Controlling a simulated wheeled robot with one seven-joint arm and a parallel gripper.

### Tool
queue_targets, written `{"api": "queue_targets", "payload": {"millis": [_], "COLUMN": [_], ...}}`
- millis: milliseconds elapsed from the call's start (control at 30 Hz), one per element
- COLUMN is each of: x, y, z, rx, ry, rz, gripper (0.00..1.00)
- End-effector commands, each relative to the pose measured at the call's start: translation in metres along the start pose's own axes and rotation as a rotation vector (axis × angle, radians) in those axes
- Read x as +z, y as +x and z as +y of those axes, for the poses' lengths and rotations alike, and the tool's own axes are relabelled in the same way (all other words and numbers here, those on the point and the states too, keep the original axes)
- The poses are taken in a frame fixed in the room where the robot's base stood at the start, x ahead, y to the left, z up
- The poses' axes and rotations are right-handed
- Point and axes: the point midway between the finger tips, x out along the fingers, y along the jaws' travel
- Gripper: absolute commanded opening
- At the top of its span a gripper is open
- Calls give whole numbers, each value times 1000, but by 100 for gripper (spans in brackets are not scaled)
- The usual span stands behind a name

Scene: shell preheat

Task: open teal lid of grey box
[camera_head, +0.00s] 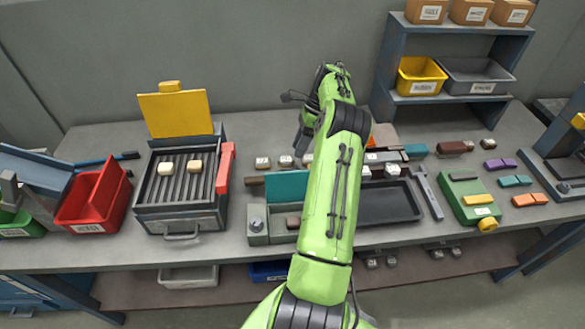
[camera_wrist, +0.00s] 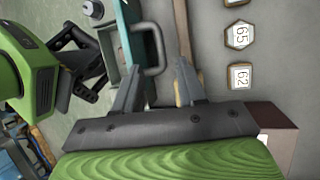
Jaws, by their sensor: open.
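The grey box (camera_head: 257,237) stands on the bench in front of me, partly hidden by my arm in the head view. Its teal lid (camera_head: 286,187) appears raised at the back, and a dark brown block shows inside the box. In the wrist view the teal lid (camera_wrist: 131,30) is seen narrow, beside the grey box wall (camera_wrist: 109,48), with a grey loop handle (camera_wrist: 161,48) on its right side. My gripper (camera_wrist: 158,72) is open, with its fingertips at either side of the handle's end. Contact cannot be told. The head view hides my fingertips.
A ribbed grill (camera_head: 180,222) with raised yellow lid and a red bin (camera_head: 92,205) stand left. A dark tray (camera_head: 390,203) and green box (camera_head: 468,202) are right. A shelf with bins stands behind.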

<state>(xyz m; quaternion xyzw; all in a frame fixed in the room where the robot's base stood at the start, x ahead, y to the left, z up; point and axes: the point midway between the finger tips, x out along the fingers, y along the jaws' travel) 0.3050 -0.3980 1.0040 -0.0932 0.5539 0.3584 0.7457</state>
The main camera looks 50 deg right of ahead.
Motion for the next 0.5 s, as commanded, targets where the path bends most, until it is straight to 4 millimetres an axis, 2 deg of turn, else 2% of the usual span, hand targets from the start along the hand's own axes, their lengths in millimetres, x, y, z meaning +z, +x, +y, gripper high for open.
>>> {"api": "queue_targets", "payload": {"millis": [33, 200, 333, 500], "x": [-1, 0, 0, 0], "y": [14, 48, 61, 64], "z": [1, 1, 0, 0], "rx": [5, 4, 1, 1], "ry": [1, 0, 0, 0], "rz": [-1, -1, -1, -1], "gripper": [41, 41, 41, 41]}}
